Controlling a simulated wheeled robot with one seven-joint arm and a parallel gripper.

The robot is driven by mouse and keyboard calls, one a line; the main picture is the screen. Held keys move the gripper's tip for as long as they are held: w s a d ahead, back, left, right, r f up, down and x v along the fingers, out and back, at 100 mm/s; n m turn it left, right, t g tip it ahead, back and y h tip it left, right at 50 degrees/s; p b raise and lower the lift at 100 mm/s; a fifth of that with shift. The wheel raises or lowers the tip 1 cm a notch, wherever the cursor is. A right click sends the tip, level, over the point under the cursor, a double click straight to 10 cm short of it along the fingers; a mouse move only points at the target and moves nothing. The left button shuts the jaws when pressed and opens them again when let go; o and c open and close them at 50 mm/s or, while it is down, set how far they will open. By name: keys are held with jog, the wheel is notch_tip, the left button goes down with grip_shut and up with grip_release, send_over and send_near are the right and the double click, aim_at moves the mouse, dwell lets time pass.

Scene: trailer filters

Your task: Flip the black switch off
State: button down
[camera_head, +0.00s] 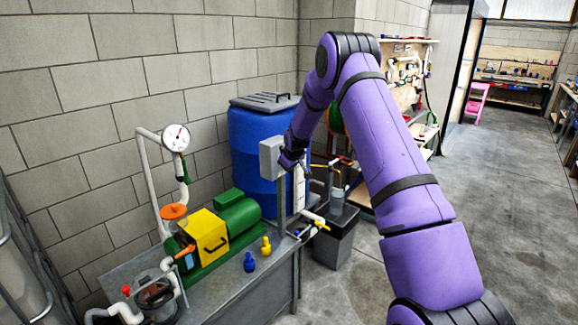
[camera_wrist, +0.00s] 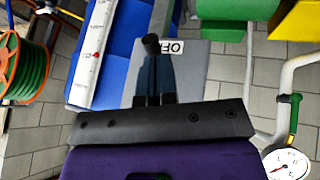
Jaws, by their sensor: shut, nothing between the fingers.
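The black switch (camera_wrist: 151,44) is a short dark lever in the wrist view, on the face of a grey box (camera_wrist: 195,75). A white label with upside-down OFF lettering (camera_wrist: 170,47) sits just right of it. The grey box also shows in the head view (camera_head: 270,158), on a post; there the switch is hidden. My gripper (camera_wrist: 154,62) is shut and empty, its fingertips right at the switch in the picture. I cannot tell whether they touch it. In the head view my gripper (camera_head: 290,160) is close against the box's right side.
A blue barrel (camera_head: 255,135) stands behind the box. A metal bench (camera_head: 262,285) holds a green and yellow pump (camera_head: 208,235), pipes and a gauge (camera_head: 176,138). A dark bin (camera_head: 336,238) stands beside it. The floor at the right is open.

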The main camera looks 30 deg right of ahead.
jog(key=shift+r, duration=0.15)
jog(key=shift+r, duration=0.7)
